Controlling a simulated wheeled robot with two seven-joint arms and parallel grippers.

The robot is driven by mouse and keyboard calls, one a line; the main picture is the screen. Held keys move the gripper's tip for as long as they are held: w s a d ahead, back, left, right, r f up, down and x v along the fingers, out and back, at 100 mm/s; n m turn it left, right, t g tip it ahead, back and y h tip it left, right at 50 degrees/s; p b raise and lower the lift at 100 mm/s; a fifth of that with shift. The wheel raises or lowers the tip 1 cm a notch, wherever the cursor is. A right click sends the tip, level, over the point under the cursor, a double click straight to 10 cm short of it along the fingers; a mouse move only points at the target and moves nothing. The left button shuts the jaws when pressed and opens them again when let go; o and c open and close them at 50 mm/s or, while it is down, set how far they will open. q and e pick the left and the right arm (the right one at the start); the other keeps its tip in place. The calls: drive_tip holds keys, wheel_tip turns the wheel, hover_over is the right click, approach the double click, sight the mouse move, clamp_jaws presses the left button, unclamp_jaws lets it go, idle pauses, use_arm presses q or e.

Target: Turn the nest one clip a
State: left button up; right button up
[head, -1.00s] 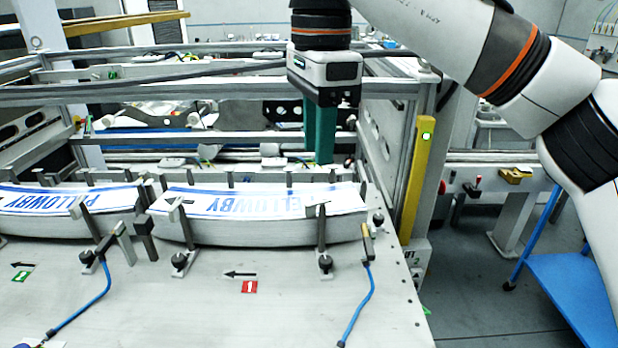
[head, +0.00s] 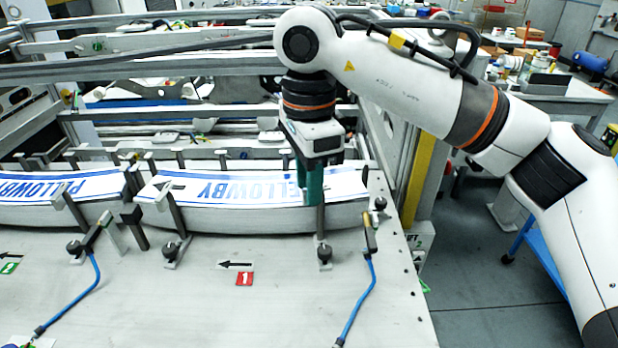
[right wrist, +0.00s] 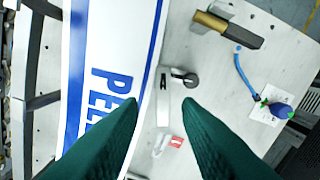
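The right-hand nest (head: 250,217) holds a white, blue-striped label (head: 250,190) with blue lettering; a red tag marked 1 (head: 244,279) is in front of it. Two grey clips with black knobs stand at its front edge, a left clip (head: 177,216) and a right clip (head: 321,222). My right gripper (head: 314,203) points down over the label's right end, close to the right clip. In the right wrist view its teal fingers (right wrist: 160,103) are apart and empty, with the black knob (right wrist: 185,78) beyond their tips. I cannot tell whether the fingers touch anything. My left gripper is not visible.
A second nest with a label (head: 60,187) is on the left, with a green tag (head: 9,268). A brass-tipped fitting (head: 370,235) with a blue hose (head: 357,305) stands right of the clip. A yellow post (head: 417,185) rises at right. The front plate is mostly clear.

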drive_tip(key=shift+s+f, duration=0.15)
drive_tip(key=shift+f, duration=0.25)
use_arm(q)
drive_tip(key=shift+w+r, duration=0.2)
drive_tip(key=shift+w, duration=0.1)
use_arm(e)
drive_tip(key=shift+f, duration=0.1)
clamp_jaws()
drive_tip(key=shift+w+f+m+b, duration=0.2)
drive_tip(key=shift+m+b, duration=0.4)
drive_tip(key=shift+b, duration=0.15)
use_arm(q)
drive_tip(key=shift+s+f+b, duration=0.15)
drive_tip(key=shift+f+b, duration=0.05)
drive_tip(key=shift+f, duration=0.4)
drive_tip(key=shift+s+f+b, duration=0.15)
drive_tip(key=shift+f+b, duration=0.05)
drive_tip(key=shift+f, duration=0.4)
use_arm(e)
drive_tip(key=shift+w+a+r+m, duration=0.1)
drive_tip(key=shift+r+m, duration=0.15)
drive_tip(key=shift+m, duration=0.65)
unclamp_jaws()
